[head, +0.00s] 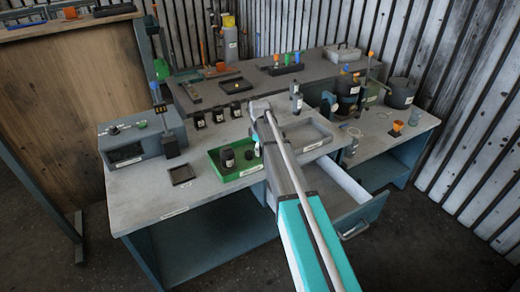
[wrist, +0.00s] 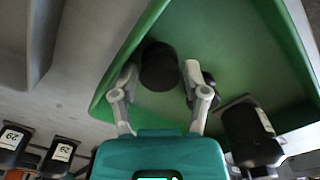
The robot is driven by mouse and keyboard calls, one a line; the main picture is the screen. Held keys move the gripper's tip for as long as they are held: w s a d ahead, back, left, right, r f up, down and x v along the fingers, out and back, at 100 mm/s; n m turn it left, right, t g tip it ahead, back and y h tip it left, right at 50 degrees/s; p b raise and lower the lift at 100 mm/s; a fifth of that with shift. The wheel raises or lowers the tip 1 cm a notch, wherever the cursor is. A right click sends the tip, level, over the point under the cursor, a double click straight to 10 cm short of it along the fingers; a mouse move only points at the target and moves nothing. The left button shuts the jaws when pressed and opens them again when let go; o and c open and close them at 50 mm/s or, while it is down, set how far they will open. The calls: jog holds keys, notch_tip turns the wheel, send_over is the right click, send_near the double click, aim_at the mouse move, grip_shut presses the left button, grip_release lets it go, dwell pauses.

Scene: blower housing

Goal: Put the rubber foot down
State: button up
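A short black round piece, which looks like the rubber foot (wrist: 160,66), is in the green tray (wrist: 236,48). My gripper (wrist: 160,72) has its two pale fingers on either side of it, with a narrow gap visible at the right finger. The gripper looks open around the foot. Whether the foot's underside touches the tray floor is hidden. In the head view, the green tray (head: 238,178) is at the front of the bench, with a small dark piece (head: 249,155) beside my gripper's fingertip (head: 257,149).
A black labelled jar (wrist: 250,130) stands in the tray close to the right finger; it also shows in the head view (head: 227,158). A small dark item (wrist: 209,84) is partly hidden behind that finger. A grey tray (head: 308,137) and an open drawer (head: 345,205) are to the right.

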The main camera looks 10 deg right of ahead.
jog(key=shift+r, duration=0.15)
notch_tip(320, 180, up, 12)
jog(key=p, duration=1.2)
dwell(0.9)
jog(key=s+m, duration=1.1)
jog(key=s, duration=1.8)
jog(key=shift+s+d+m, duration=0.2)
jog(key=shift+m, duration=0.2)
